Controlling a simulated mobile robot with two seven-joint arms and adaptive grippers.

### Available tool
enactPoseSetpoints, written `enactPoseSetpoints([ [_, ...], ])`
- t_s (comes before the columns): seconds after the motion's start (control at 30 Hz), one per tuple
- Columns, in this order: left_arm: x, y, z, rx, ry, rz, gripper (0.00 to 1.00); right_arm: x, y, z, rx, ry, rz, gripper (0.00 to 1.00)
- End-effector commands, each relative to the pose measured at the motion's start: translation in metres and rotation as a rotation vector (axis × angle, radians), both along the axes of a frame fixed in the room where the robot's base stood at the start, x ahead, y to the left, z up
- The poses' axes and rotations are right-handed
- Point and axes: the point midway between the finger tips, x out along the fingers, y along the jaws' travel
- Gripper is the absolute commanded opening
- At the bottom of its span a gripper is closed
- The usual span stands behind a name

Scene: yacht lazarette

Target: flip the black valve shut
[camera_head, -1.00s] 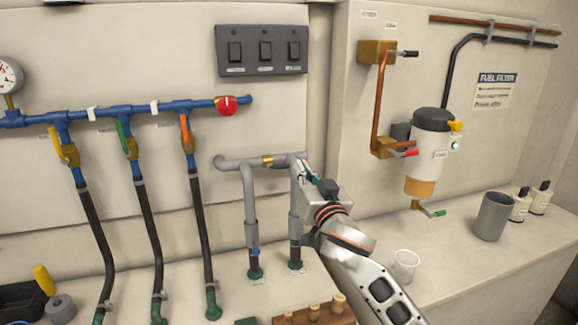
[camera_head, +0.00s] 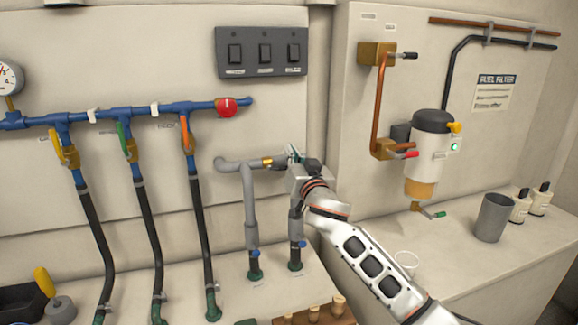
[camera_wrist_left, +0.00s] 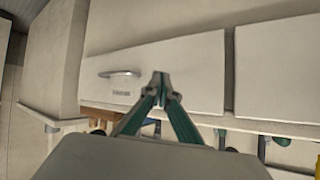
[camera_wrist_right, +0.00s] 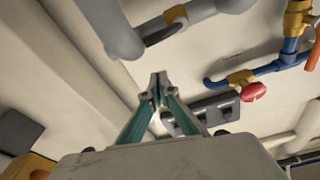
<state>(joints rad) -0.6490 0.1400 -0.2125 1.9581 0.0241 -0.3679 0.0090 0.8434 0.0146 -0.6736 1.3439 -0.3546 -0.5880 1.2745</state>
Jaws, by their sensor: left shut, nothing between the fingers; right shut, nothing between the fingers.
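A brass valve body (camera_head: 267,161) sits on the horizontal grey pipe; my right gripper partly covers this area. In the right wrist view a dark lever (camera_wrist_right: 165,33) shows beside that brass fitting (camera_wrist_right: 176,14). Another valve, a brass block with a black handle (camera_head: 406,54), is on the right panel, its handle pointing right. My right gripper (camera_head: 293,153) is shut and empty, at the right end of the grey pipe; contact cannot be told. Its closed fingertips show in the right wrist view (camera_wrist_right: 158,82). My left gripper (camera_wrist_left: 160,82) is shut and empty, facing a pale drawer front.
Blue pipes with yellow, green and orange levers (camera_head: 128,142) and a red knob (camera_head: 227,106) are to the left. A switch panel (camera_head: 262,51) is above. The fuel filter (camera_head: 428,150), a grey cup (camera_head: 493,217) and bottles stand on the right. A wooden block (camera_head: 315,313) is below.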

Motion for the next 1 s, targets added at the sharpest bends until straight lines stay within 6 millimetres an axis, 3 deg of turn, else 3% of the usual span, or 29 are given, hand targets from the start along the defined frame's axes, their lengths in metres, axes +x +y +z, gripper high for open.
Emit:
enactPoseSetpoints([
  [0.07,0.000,0.000,0.000,0.000,0.000,0.000,0.00,0.011,0.003,0.002,-0.003,0.000,0.000,0.00],
  [0.2,0.001,0.000,0.000,0.000,-0.003,0.000,0.00,0.005,0.006,-0.021,-0.004,0.002,0.000,0.00],
  [0.4,0.001,0.000,0.000,-0.001,-0.005,0.000,0.00,0.001,0.007,-0.036,-0.002,0.002,0.000,0.00],
  [0.83,0.001,0.000,0.000,-0.001,-0.005,0.000,0.00,0.000,0.008,-0.038,0.004,0.002,0.001,0.00],
  [1.0,0.001,0.000,-0.009,-0.002,-0.003,0.000,0.00,-0.001,0.010,-0.042,0.062,0.022,0.003,0.00],
])
